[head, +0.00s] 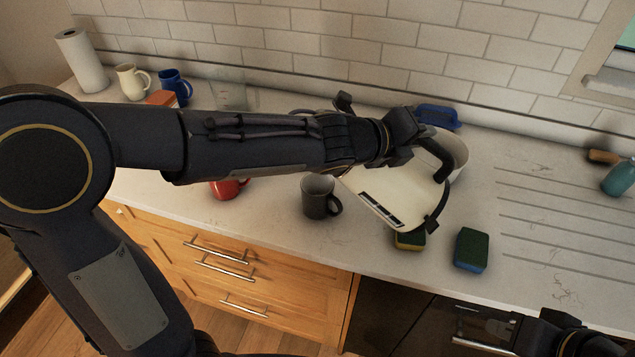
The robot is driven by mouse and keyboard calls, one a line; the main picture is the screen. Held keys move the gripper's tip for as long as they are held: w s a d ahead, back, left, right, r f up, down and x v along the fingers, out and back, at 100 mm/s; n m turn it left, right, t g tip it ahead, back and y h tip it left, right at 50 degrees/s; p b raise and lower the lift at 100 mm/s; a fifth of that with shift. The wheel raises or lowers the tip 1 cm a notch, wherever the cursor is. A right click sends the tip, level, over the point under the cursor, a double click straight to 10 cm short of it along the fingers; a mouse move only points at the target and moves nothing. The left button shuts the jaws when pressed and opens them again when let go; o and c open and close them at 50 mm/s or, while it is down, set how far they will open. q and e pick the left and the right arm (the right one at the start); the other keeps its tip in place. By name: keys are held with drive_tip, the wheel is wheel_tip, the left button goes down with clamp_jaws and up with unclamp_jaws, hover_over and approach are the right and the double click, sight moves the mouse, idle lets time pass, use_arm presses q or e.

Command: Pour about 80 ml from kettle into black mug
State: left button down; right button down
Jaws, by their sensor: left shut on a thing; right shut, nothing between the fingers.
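The cream kettle (393,193) with a black handle is right of the black mug (318,204), in the middle of the head view. My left gripper (432,152) is shut on the kettle's handle. The kettle looks tilted, with its side and dark level strip facing me. My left forearm hides its upper part and spout, so I cannot tell whether liquid is flowing. The black mug stands upright on the counter, its handle to the right; its contents are too dark to tell. My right gripper (562,338) is shut and empty at the bottom right, partly cut off.
A red mug (228,188) stands left of the black mug. Two sponges, one (471,250) fully visible, lie at the front. Cream (131,82) and blue mugs (174,86) stand back left. The grooved right side is mostly clear.

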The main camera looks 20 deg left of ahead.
sight(429, 146)
use_arm(q)
drive_tip(key=shift+d+r+m+y, duration=0.3)
drive_tip(key=shift+d, duration=0.4)
drive_tip(key=shift+s+d+f+m+y, duration=0.1)
drive_tip(key=shift+d+f+m+y, duration=0.3)
drive_tip(key=shift+d+f+y, duration=0.45)
drive_tip(key=d+f+y, duration=0.1)
drive_tip(key=d+f+m+y+p, duration=0.1)
drive_tip(key=d, duration=0.1)
drive_tip(key=d+f+m+g+y+p, duration=0.1)
drive_tip(key=shift+s+d, duration=0.1)
drive_tip(key=shift+d, duration=0.3)
drive_tip(key=d+f+m+y+p, duration=0.2)
drive_tip(key=d+f+y+p, duration=0.1)
drive_tip(key=f+y+p, duration=0.1)
drive_tip(key=shift+d+f, duration=0.2)
drive_tip(key=shift+f, duration=0.65)
